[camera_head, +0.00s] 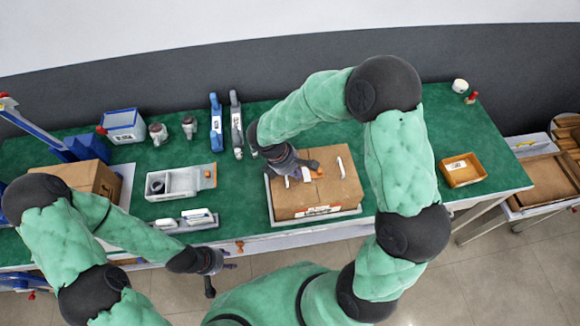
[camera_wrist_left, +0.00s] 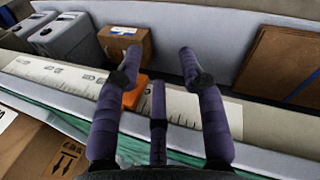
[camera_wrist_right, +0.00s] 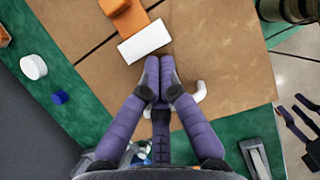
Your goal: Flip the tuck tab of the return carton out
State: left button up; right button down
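The brown carton (camera_head: 325,196) sits closed on a white tray in the right half of the bench in the head view. My right gripper (camera_head: 309,169) is above the carton's top. In the right wrist view its fingertips (camera_wrist_right: 160,75) are together, with nothing visible between them. A white flat piece (camera_wrist_right: 143,41) lies just beyond the fingertips, beside an orange piece (camera_wrist_right: 124,17). A white hooked piece (camera_wrist_right: 197,95) is right of the fingers. I cannot tell which piece is the tuck tab. My left gripper (camera_head: 217,271) is open and empty in front of the bench edge.
Another carton (camera_head: 92,180) stands at the left. A grey-white bin (camera_head: 172,184), blue and grey hand tools (camera_head: 216,122) and a yellow tray (camera_head: 461,170) are on the green bench. The left wrist view shows a ruler strip (camera_wrist_left: 60,75) and a small box (camera_wrist_left: 126,45).

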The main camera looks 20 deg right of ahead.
aim_at(312, 175)
jog(key=shift+s+d, duration=0.2)
jog(key=shift+d, duration=0.75)
jog(key=shift+s+d, duration=0.2)
jog(key=shift+d, duration=0.75)
